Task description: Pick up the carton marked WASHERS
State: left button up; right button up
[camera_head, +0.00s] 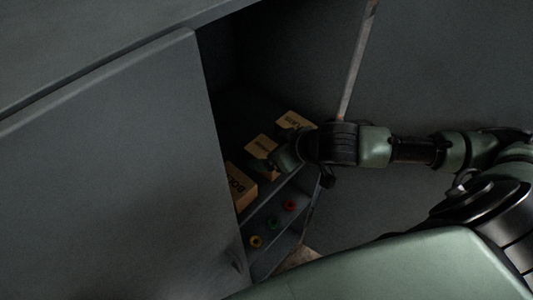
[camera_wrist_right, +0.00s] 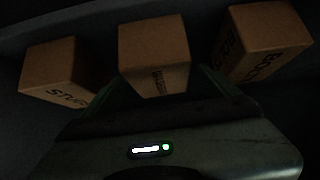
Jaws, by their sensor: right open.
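The WASHERS carton (camera_head: 262,146) is a small brown box, the middle of three on a shelf inside the dark cabinet. In the right wrist view the carton (camera_wrist_right: 153,45) is in the centre, its dark lettering on the near face. My right gripper (camera_head: 279,161) reaches into the cabinet and is open in front of this carton, partly covering it in the head view. In the right wrist view its dim fingers (camera_wrist_right: 154,92) lie towards either side of the carton's lower part; contact cannot be made out. My left gripper is not in view.
Below, a lower shelf holds red, green and yellow items (camera_head: 272,223). A large grey door panel (camera_head: 110,170) borders the opening at left.

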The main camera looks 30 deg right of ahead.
aim_at(261, 152)
jog(key=p+x, duration=0.1)
jog(key=x, duration=0.3)
jog(key=shift+w+a+f, duration=0.1)
jog(key=shift+w+f, duration=0.05)
jog(key=shift+f, duration=0.15)
jog(key=shift+c, duration=0.9)
jog(key=c, duration=1.5)
jog(key=shift+r, duration=0.1)
grip_shut()
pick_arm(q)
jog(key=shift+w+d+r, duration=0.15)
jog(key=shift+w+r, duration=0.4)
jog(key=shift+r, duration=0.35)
